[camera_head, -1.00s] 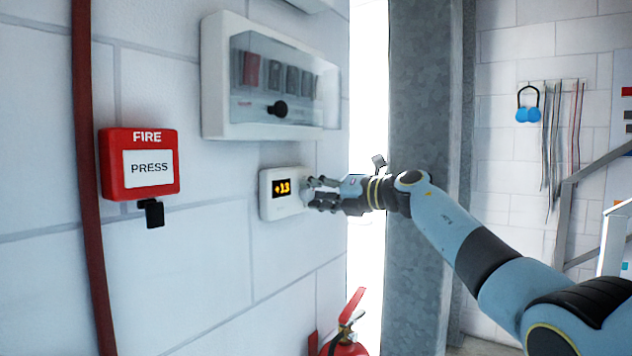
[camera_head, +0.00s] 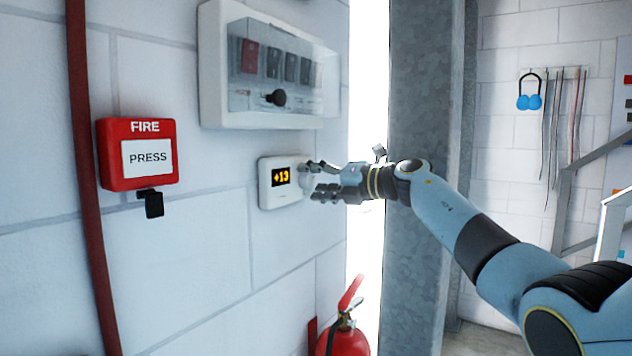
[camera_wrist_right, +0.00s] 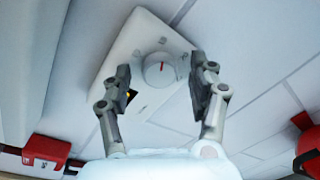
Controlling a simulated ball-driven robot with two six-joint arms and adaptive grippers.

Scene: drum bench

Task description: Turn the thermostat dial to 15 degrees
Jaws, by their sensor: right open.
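The thermostat (camera_head: 281,182) is a white box on the wall, with a small dark screen (camera_head: 281,176) showing "+13" in yellow. In the right wrist view its round white dial (camera_wrist_right: 161,69) has a red pointer mark and sits on the thermostat's face (camera_wrist_right: 128,55). My right gripper (camera_head: 313,182) is open at the thermostat's right side. In the right wrist view the right gripper's fingers (camera_wrist_right: 161,84) stand apart on either side of the dial, with gaps showing between them and it. My left gripper is not in view.
A red fire call box (camera_head: 138,154) with a black tab hangs left of the thermostat. A clear-covered switch box (camera_head: 270,70) is above it. A red fire extinguisher (camera_head: 343,337) stands below. A grey column (camera_head: 425,100) rises behind my right arm.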

